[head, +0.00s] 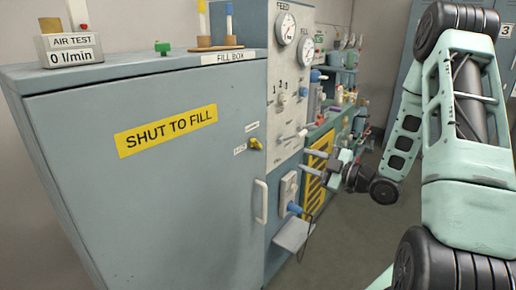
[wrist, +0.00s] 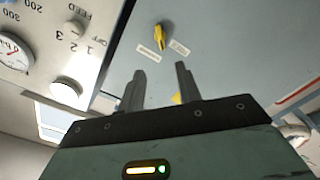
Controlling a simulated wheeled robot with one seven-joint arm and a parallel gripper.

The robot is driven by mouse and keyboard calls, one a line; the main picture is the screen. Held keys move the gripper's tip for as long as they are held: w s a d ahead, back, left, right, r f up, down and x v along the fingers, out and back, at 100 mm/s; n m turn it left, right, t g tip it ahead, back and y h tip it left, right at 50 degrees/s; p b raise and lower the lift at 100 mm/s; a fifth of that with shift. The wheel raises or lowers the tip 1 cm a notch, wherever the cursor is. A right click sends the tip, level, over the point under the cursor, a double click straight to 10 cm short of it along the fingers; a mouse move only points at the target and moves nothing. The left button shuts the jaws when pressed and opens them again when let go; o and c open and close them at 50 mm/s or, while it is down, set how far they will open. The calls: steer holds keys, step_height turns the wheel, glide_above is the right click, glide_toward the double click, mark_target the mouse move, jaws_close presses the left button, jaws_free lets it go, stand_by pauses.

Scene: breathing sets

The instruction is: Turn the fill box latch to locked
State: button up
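The fill box (head: 150,190) is a large blue-grey cabinet with a closed-looking door and a yellow SHUT TO FILL sign (head: 166,130). Its latch (head: 254,143) is a small yellow knob near the door's upper right edge, with two small labels beside it, too small to read. In the wrist view the latch (wrist: 160,37) is a yellow lever, beyond my fingertips and not touched. My gripper (wrist: 160,69) is open and empty, its two dark fingers apart. In the head view my gripper (head: 309,164) is to the right of the latch, pointing left.
A white door handle (head: 261,201) is below the latch. A gauge panel (head: 284,85) with knobs stands right of the box. A blue-handled lever (head: 294,208) is on the panel's lower part. A shelf with bottles (head: 342,70) is behind. The floor (head: 345,245) is clear.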

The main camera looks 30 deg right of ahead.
mark_target(259, 145)
steer(key=p+x, duration=0.2)
steer(key=x, duration=1.4)
steer(key=shift+w+p, duration=0.25)
steer(key=shift+p, duration=0.05)
jaws_close()
